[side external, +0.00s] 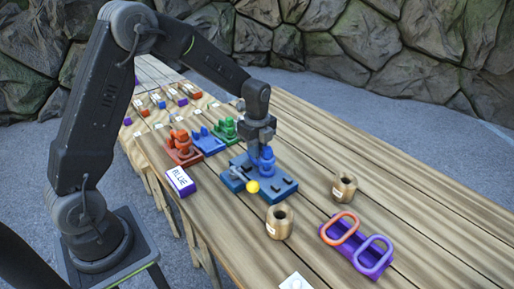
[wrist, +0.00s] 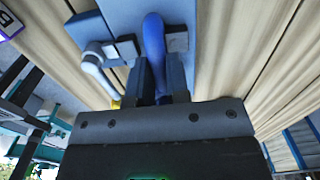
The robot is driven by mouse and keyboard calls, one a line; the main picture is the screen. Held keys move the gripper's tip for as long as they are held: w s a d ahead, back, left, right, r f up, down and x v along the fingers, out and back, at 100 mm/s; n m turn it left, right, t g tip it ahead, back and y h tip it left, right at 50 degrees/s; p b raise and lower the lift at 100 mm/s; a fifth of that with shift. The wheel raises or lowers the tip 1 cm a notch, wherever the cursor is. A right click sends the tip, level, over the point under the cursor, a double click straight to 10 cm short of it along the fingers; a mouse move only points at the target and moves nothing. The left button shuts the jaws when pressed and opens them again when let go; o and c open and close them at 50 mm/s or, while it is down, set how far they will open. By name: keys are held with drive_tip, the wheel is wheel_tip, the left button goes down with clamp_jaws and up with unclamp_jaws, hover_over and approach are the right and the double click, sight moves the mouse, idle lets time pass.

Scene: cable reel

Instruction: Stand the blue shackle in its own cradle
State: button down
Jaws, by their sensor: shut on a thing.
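The blue shackle (side external: 266,160) is a deep-blue rounded piece below my gripper (side external: 262,143) in the side view. It stands roughly upright over a blue-grey base plate (side external: 284,188). I cannot tell whether its foot touches the plate. In the wrist view, my gripper (wrist: 160,78) is shut on the blue shackle (wrist: 154,38), with one finger on each side. Its lower part is hidden by the fingers. A blue cradle (side external: 208,144) with low blue parts sits between a red one (side external: 183,155) and a green one (side external: 224,131), left of my gripper.
A yellow ball (side external: 252,187) and grey lever (side external: 236,174) are on the plate's left side. A purple block labelled BLUE (side external: 180,181) lies left.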

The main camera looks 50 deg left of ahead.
drive_tip(key=shift+r, duration=0.15)
drive_tip(key=shift+r, duration=2.45)
drive_tip(key=s+n, duration=0.1)
drive_tip(key=n, duration=0.5)
drive_tip(key=s+d+n, duration=0.1)
drive_tip(key=n, duration=0.5)
drive_tip(key=s+d+n, duration=0.1)
drive_tip(key=s+n, duration=0.1)
drive_tip(key=n, duration=0.4)
drive_tip(key=shift+d+f, duration=0.2)
